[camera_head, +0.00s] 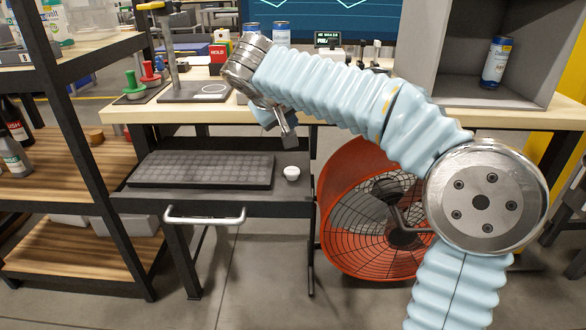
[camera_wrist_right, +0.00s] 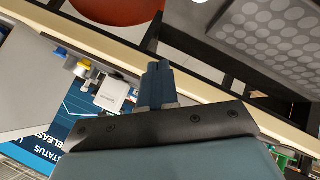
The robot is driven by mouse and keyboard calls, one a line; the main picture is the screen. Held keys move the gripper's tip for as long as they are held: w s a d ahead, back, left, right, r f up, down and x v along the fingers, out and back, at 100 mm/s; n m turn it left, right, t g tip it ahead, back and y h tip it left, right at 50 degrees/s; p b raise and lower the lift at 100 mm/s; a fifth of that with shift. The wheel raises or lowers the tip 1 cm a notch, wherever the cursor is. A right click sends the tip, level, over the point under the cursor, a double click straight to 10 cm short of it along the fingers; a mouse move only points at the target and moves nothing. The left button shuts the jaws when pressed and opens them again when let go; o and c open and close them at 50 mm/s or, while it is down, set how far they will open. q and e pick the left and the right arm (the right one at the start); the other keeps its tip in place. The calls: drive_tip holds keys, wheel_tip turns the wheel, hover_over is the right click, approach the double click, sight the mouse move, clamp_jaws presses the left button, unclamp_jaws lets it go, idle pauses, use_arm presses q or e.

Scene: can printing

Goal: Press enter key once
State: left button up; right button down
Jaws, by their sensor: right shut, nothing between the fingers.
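A dark keyboard (camera_head: 203,171) lies on a dark pull-out tray (camera_head: 275,204) below the workbench in the head view. Single keys are too small to read, so I cannot tell the enter key apart. My right gripper (camera_head: 287,133) is above and behind the keyboard's right end, apart from it, with its fingers pointing down. In the wrist view my right gripper (camera_wrist_right: 157,72) has its fingers shut together and empty. The keyboard also shows at the top right of the wrist view (camera_wrist_right: 270,35). My left gripper is in neither view.
A small white round object (camera_head: 291,173) sits on the tray right of the keyboard. A red fan (camera_head: 345,182) stands on the floor to the right. The workbench edge (camera_head: 160,112) runs above the tray. A shelf (camera_head: 60,160) stands left.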

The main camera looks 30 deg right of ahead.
drive_tip(key=b, duration=0.7)
approach(292, 168)
drive_tip(key=w+d, duration=0.1)
drive_tip(key=w+d+f, duration=0.2)
drive_tip(key=d, duration=0.1)
drive_tip(key=shift+w+d, duration=0.1)
drive_tip(key=shift+w, duration=0.15)
drive_tip(key=shift+f, duration=0.25)
drive_tip(key=shift+b, duration=0.3)
idle(0.6)
drive_tip(key=shift+f+b, duration=0.3)
drive_tip(key=shift+f, duration=0.05)
drive_tip(key=shift+f+b, duration=0.8)
drive_tip(key=shift+f, duration=0.15)
idle(0.8)
drive_tip(key=shift+r, duration=0.15)
drive_tip(key=shift+r+p, duration=1.15)
drive_tip(key=shift+r, duration=0.05)
drive_tip(key=shift+r, duration=0.1)
